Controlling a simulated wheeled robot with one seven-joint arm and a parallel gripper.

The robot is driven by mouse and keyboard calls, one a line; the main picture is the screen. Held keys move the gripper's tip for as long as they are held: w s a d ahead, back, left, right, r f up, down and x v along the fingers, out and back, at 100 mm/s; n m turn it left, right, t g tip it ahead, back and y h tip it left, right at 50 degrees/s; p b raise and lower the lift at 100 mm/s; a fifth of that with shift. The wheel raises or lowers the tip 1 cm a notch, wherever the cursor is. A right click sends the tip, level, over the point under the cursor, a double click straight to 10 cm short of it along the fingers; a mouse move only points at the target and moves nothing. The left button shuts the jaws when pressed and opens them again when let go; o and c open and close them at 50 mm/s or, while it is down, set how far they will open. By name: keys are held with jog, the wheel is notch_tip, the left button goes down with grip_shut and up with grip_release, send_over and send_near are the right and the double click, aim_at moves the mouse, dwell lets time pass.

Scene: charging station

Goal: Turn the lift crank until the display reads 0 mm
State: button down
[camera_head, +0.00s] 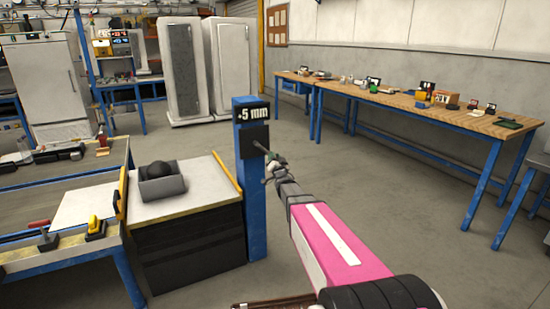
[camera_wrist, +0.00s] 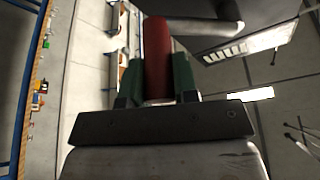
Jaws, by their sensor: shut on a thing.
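The display (camera_head: 252,114) at the top of the blue post (camera_head: 251,200) reads "+5 mm" in the head view. A dark plate (camera_head: 252,140) is on the post below it. My gripper (camera_head: 273,164) is close to the post's right side, just below that plate. In the wrist view, my gripper (camera_wrist: 158,78) is shut on the red crank handle (camera_wrist: 157,38), with a green finger on each side of it. The crank is too small and covered to make out clearly in the head view.
Left of the post stands a lift table (camera_head: 195,203) with dark bellows below; a grey bin (camera_head: 163,188) with a dark round thing is on top. A blue-framed bench (camera_head: 60,258) is at the left. A long wooden workbench (camera_head: 400,98) lines the back right wall. The floor between is clear.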

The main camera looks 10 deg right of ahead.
jog(key=c, duration=0.9)
grip_release()
jog(key=v, duration=1.1)
